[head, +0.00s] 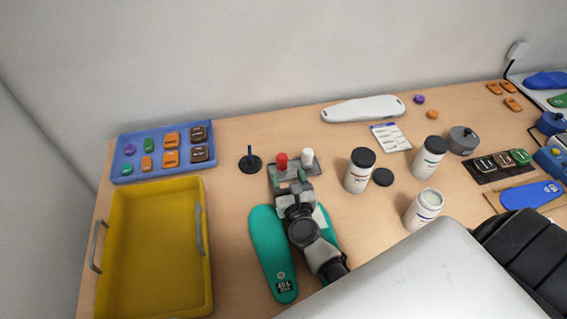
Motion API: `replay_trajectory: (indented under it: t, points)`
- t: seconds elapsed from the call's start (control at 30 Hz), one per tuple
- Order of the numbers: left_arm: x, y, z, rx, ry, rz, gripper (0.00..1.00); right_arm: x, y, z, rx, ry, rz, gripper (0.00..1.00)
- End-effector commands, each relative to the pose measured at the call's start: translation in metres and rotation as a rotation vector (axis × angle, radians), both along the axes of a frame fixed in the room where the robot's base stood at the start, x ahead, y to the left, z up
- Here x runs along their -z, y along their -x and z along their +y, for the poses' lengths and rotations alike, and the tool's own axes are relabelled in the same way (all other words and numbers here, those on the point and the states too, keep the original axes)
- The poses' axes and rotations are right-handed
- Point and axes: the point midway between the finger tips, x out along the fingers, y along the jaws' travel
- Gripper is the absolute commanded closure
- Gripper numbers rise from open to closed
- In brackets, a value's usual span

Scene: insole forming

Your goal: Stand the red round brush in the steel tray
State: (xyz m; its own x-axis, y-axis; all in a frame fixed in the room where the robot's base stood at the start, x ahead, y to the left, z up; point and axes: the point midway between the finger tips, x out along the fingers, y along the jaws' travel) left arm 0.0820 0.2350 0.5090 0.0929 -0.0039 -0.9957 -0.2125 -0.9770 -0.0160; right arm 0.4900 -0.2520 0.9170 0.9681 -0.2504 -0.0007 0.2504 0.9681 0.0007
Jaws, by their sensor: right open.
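The red round brush (282,161) shows as a red upright end at the near left part of a small grey steel tray (316,168). A white round brush (308,156) stands upright beside it on the right. My right gripper (289,180) is open just in front of the tray, its fingertips close below the red brush. The gripper hides the tray's near side and the red brush's lower end, so I cannot tell whether the fingers touch it. My left gripper is not in view.
Teal insoles (270,250) lie under my right arm. A dark blue post on a disc (250,161) stands left of the tray. White jars (359,172) stand to the right. A yellow bin (150,250) and blue tray (124,167) are at left. Bare table lies behind the steel tray.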

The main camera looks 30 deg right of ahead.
Motion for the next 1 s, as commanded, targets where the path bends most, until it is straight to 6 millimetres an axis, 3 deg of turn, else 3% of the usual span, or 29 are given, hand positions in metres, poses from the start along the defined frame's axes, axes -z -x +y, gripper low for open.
replay_trajectory:
  t: [0.03, 0.1, 0.2, 0.53, 0.6, 1.0]
  points:
    - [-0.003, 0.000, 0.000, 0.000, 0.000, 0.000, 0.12, -0.005, 0.011, 0.003, 0.001, 0.000, 0.000, 0.40]
    - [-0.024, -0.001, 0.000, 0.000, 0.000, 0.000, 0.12, -0.027, 0.006, 0.002, 0.001, 0.001, -0.003, 0.40]
    - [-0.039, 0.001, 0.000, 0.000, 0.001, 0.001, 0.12, -0.044, 0.006, 0.001, 0.001, 0.000, -0.002, 0.40]
    - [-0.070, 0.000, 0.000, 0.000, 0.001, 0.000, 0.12, -0.078, 0.006, 0.002, 0.001, 0.000, -0.001, 0.40]
    - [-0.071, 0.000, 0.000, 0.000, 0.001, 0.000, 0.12, -0.080, 0.006, 0.002, 0.001, 0.000, -0.001, 0.35]
    - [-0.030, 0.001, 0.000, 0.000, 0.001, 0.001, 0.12, -0.064, 0.012, 0.005, -0.003, 0.002, 0.001, 0.35]
